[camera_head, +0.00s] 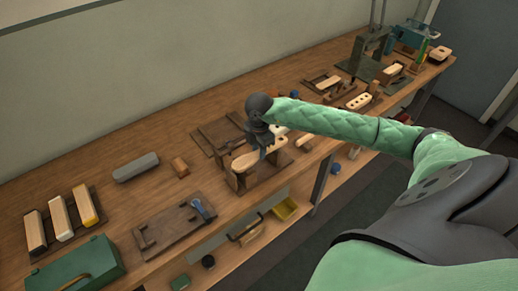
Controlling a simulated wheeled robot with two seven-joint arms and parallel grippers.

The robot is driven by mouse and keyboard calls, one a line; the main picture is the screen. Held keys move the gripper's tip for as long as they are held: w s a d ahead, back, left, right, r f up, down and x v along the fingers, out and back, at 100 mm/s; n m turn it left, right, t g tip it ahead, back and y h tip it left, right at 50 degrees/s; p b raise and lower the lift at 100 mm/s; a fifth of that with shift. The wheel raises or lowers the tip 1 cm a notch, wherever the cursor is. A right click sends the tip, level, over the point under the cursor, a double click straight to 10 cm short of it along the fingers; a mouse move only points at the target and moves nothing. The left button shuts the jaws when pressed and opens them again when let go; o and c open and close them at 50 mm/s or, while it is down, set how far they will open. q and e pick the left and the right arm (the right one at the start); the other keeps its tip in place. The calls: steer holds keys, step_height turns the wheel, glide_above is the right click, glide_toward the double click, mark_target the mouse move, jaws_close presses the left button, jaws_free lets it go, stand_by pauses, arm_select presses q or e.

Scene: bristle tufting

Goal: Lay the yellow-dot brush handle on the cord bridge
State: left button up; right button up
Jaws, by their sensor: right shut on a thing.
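My right gripper (262,150) reaches down over the middle of the bench and is shut on a pale wooden brush handle (244,162). The handle lies level and has dark holes near its right end. The gripper hides part of it, and no yellow dot can be made out. Directly below is a brown wooden stand with uprights, which looks like the cord bridge (232,180). The handle is at the tops of the uprights; I cannot tell whether it touches them. My left gripper is not in view.
A green box (85,268), a grey rounded block (135,167) and a dark fixture board (168,228) are nearby. More fixtures and a press (370,50) stand to the right.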

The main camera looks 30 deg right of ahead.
steer(key=shift+f+b, duration=0.4)
steer(key=shift+f, duration=0.05)
stand_by(0.8)
steer(key=o, duration=1.5)
steer(key=shift+r, duration=0.15)
steer(key=shift+r+p, duration=1.7)
steer(key=shift+r, duration=2.2)
